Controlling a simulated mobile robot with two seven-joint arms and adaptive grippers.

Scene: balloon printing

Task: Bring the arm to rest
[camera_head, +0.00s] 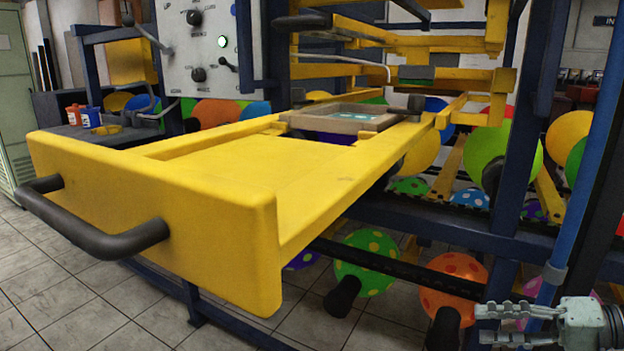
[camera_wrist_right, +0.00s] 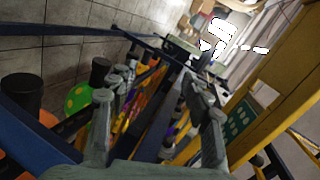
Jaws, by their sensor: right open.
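My right gripper (camera_head: 484,325) is at the lower right corner of the head view, with its two pale grey fingers pointing left. The fingers are apart, with nothing between them. In the right wrist view the open fingers (camera_wrist_right: 160,106) stand on either side of the picture, with only background between them. The gripper appears in front of the lower frame of the machine, clear of the yellow drawer (camera_head: 215,180). My left gripper is in neither view.
The yellow drawer sticks out toward me with a black handle (camera_head: 95,232). A framed tray (camera_head: 345,118) lies at its back. A blue post (camera_head: 528,150) rises near my right gripper. Dotted balloons, one green (camera_head: 366,262) and one orange (camera_head: 454,283), sit below. Tiled floor (camera_head: 60,300) is open at left.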

